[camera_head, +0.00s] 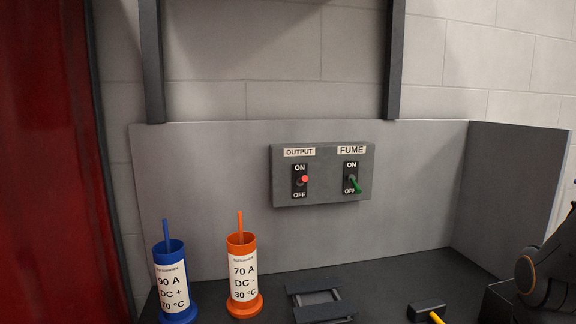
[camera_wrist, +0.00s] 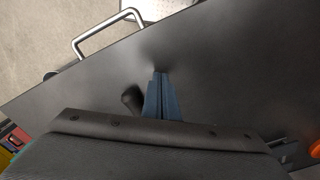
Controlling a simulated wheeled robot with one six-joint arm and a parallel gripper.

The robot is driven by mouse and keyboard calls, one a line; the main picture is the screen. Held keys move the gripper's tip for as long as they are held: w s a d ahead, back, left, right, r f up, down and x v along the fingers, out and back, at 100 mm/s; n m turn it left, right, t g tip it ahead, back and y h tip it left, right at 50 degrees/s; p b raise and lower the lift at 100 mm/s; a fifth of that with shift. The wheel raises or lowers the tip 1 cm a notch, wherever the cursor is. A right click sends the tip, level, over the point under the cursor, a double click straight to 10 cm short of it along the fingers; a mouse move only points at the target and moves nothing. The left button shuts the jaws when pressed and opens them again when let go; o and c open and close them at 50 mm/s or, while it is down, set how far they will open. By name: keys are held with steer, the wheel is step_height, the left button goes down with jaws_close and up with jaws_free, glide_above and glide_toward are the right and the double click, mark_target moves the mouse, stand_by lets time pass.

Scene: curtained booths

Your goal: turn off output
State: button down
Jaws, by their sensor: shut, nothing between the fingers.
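The OUTPUT switch (camera_head: 303,180) is a red-tipped lever on the left of a grey wall box (camera_head: 325,196), with ON above and OFF below. Its red tip points toward the camera, and I cannot tell for certain whether it is up or down. The FUME switch (camera_head: 354,184) beside it has a green lever that slants down toward OFF. My gripper (camera_wrist: 160,78) shows in the wrist view, shut and empty, over a dark surface. The switches are not in the wrist view, and the gripper is not in the head view.
A blue canister (camera_head: 171,284) and an orange canister (camera_head: 242,275) stand on the dark bench below the box. A dark rack (camera_head: 321,304) and a yellow-handled hammer (camera_head: 428,312) lie to their right. A red curtain (camera_head: 45,160) hangs at left. A metal handle (camera_wrist: 105,28) shows in the wrist view.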

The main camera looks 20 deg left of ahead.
steer(key=w+a+r+n+t+y+p, duration=0.15)
steer(key=w+a+r+n+t, duration=0.35)
steer(key=w+a+r, duration=1.25)
steer(key=a+r+n+t+y, duration=0.3)
steer(key=a+r+t, duration=0.1)
steer(key=a+r, duration=1.5)
step_height(320, 180, up, 4)
steer(key=shift+s+r+p, duration=0.1)
steer(key=shift+s+p, duration=0.25)
steer(key=shift+p, duration=0.1)
steer(key=shift+a, duration=0.1)
